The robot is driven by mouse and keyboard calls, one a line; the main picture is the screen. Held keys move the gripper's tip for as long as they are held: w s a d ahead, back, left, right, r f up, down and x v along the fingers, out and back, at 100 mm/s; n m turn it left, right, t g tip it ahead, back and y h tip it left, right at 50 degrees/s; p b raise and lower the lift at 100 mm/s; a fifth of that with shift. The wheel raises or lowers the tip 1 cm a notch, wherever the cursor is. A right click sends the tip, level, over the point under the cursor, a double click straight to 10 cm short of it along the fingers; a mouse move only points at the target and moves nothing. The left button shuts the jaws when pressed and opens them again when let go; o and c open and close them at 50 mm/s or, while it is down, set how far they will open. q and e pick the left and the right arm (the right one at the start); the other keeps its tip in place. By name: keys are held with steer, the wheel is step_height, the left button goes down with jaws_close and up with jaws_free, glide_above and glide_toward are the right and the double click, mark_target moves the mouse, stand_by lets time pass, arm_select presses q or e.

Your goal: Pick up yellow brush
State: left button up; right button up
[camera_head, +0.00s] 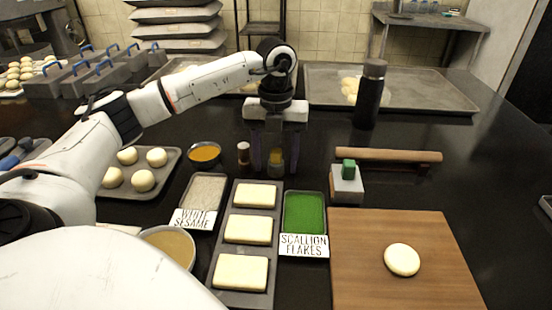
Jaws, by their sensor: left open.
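My left gripper (275,168) points straight down over the dark counter, in the middle of the view. Its two fingers are apart. A small yellow object (277,157), which looks like the yellow brush, stands upright between the fingers or just behind them. I cannot tell whether either finger touches it. Its upper part is hidden by the gripper body. My right gripper is not in view.
A small brown-and-white shaker (243,153) stands close left of the gripper. An orange bowl (204,154) is further left. A dough tray (228,265), a scallion tray (304,213) and a sesame tray (205,191) lie in front. A green-handled block (347,184), a rolling pin (388,156) and a black bottle (369,94) are right.

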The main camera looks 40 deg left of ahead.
mark_target(276, 150)
arm_select(q)
steer(key=shift+c, duration=0.4)
steer(key=c, duration=1)
steer(key=shift+r, duration=0.15)
step_height(276, 150, up, 10)
steer(key=shift+f+p, duration=0.1)
steer(key=shift+p, duration=0.35)
